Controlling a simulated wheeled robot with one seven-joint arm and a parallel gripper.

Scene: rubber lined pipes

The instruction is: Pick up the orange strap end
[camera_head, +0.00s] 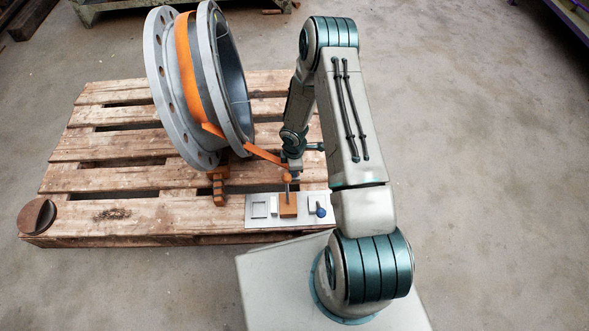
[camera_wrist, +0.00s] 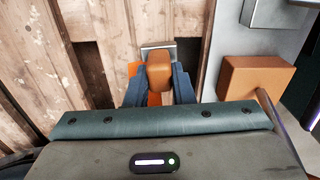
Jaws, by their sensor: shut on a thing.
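The orange strap (camera_head: 187,70) wraps around the grey flanged pipe (camera_head: 163,90) on the pallet. Its free length (camera_head: 262,154) runs down to the right toward my gripper (camera_head: 289,172). In the wrist view, the orange strap end (camera_wrist: 158,72) sits between the two dark blue fingers of my gripper (camera_wrist: 158,88), which are shut on it. Part of the end is hidden by the fingers and the wrist housing. In the head view the grip itself is small and partly hidden by my arm.
A light plate (camera_head: 258,224) lies at the pallet's front edge, with an orange block (camera_head: 288,205) and a blue-topped knob (camera_head: 320,212). The block also shows in the wrist view (camera_wrist: 252,88). The wooden pallet (camera_head: 110,178) has open slots.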

